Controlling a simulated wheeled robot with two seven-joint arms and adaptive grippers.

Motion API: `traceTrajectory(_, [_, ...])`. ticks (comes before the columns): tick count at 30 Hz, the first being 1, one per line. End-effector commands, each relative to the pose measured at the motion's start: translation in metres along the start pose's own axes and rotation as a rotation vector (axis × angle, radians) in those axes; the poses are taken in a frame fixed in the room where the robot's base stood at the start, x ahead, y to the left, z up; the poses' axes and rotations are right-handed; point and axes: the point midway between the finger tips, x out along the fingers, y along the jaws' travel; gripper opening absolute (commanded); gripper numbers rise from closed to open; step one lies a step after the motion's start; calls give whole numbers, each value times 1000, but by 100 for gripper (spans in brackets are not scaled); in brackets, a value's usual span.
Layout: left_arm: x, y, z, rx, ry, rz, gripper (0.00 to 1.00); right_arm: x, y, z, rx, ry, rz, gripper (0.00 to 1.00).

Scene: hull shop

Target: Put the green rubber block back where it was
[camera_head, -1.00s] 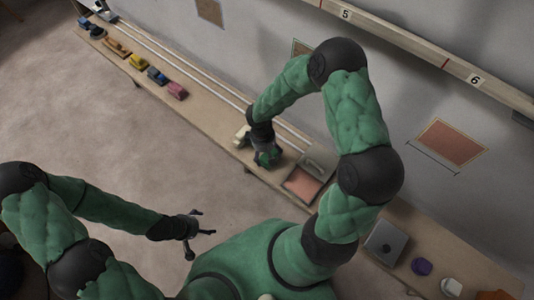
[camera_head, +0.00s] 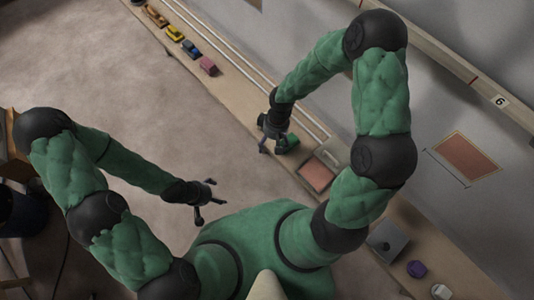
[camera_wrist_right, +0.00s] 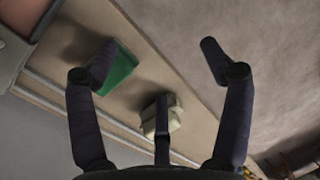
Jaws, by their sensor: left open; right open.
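The green rubber block (camera_head: 289,143) lies on the long wooden bench beside the reddish square pad (camera_head: 315,176). It also shows in the right wrist view (camera_wrist_right: 120,70), partly behind one finger. My right gripper (camera_head: 272,147) is open and empty, low over the bench just left of the block in the head view. In the right wrist view my right gripper's (camera_wrist_right: 158,50) fingers are spread wide, with nothing between the tips. One finger overlaps the block's edge; I cannot tell if it touches. My left gripper (camera_head: 208,198) is open and empty over the floor.
A cream block (camera_wrist_right: 168,115) sits on the bench near the gripper's palm. A purple object (camera_head: 416,269) lies at the right. A reddish panel (camera_head: 465,155) is on the wall.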

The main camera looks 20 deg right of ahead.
Motion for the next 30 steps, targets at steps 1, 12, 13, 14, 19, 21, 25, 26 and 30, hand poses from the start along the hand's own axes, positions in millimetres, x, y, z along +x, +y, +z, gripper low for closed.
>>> traceTrajectory(1, [0, 0, 0, 0, 0, 0, 81, 18, -15, 8, 35, 6, -53, 80])
traceTrajectory(12, [0, 0, 0, 0, 0, 0, 81, 92, -70, 48, 371, 120, -200, 80])
traceTrajectory(13, [0, 0, 0, 0, 0, 0, 81, 96, -71, 51, 391, 125, -198, 80])
traceTrajectory(14, [0, 0, 0, 0, 0, 0, 81, 98, -71, 54, 409, 130, -195, 80])
traceTrajectory(19, [0, 0, 0, 0, 0, 0, 81, 106, -71, 63, 463, 148, -179, 80])
traceTrajectory(21, [0, 0, 0, 0, 0, 0, 81, 106, -71, 64, 469, 149, -176, 80])
traceTrajectory(25, [0, 0, 0, 0, 0, 0, 81, 106, -71, 64, 469, 150, -176, 80])
traceTrajectory(26, [0, 0, 0, 0, 0, 0, 81, 106, -71, 64, 469, 150, -176, 80])
traceTrajectory(30, [0, 0, 0, 0, 0, 0, 81, 106, -71, 64, 468, 150, -176, 80])
